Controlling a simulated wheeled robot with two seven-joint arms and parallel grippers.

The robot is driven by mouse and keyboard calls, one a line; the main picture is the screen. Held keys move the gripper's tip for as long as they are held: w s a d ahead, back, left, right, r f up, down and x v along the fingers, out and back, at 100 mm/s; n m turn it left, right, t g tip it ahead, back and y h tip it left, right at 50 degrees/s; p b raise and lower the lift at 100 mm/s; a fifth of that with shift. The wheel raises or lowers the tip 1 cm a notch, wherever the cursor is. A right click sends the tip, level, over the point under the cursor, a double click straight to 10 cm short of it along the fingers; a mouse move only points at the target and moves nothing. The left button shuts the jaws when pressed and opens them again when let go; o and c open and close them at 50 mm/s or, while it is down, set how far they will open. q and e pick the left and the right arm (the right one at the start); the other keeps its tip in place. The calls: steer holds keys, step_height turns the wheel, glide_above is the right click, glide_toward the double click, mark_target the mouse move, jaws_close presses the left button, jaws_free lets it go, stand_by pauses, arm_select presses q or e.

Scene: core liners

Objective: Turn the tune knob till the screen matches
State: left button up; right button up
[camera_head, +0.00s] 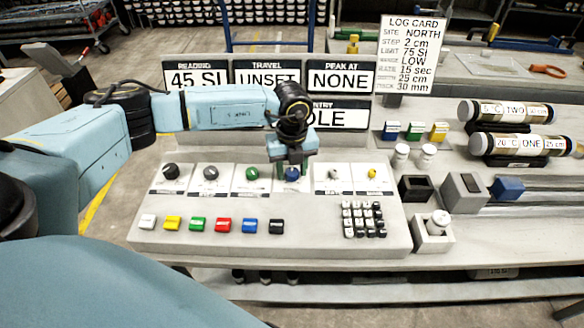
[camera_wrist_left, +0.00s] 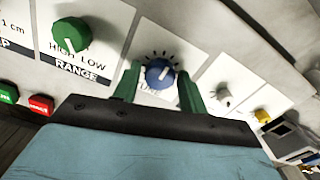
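The blue tune knob (camera_head: 292,174) is on the console's upper row, fourth from the left. In the left wrist view the blue knob (camera_wrist_left: 159,72) has a white pointer mark and a partly hidden label that looks like TUNE. My left gripper (camera_head: 291,165) is over it, pointing down. Its green fingers (camera_wrist_left: 157,90) are spread on either side of the knob, with gaps showing; it looks open and holds nothing. The screens read READING 45 SI (camera_head: 198,79), TRAVEL UNSET (camera_head: 266,79) and PEAK AT NONE (camera_head: 341,77). A lower screen (camera_head: 345,115) is partly hidden by my arm. My right gripper is out of view.
Other knobs flank it: green RANGE knob (camera_wrist_left: 70,34), white knob (camera_wrist_left: 222,97), yellow knob (camera_wrist_left: 262,116). Coloured buttons (camera_head: 222,225) and a keypad (camera_head: 362,219) sit in front. The log card (camera_head: 411,54) stands behind. Two core liners (camera_head: 506,111) lie at right.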

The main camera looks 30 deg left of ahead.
arm_select(q)
steer(key=c, duration=0.7)
steer(key=shift+o, duration=0.2)
steer(key=shift+m, duration=0.3)
steer(key=m, duration=0.2)
steer(key=shift+m, duration=0.3)
steer(key=shift+m+b, duration=0.5)
steer(key=shift+m, duration=1.7)
steer(key=o, duration=1)
steer(key=shift+c, duration=0.2)
